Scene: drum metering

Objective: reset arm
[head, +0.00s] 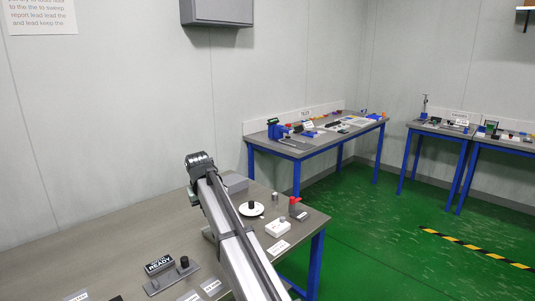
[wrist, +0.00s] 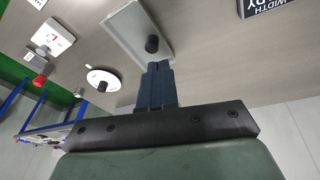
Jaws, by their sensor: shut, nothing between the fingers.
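My gripper (wrist: 158,66) shows in the wrist view with its two dark blue fingers together, shut and empty. Its fingertips point at the table, close in the picture to a grey plate (wrist: 128,22) with a black knob (wrist: 152,44). I cannot tell how high above the plate they are. In the head view my arm rises from the bottom edge over the table and bends at its top. My gripper is hidden there. The plate (head: 155,288) and its knob (head: 184,262) lie left of my arm.
The table's left part is mostly clear. Other workbenches stand farther back.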

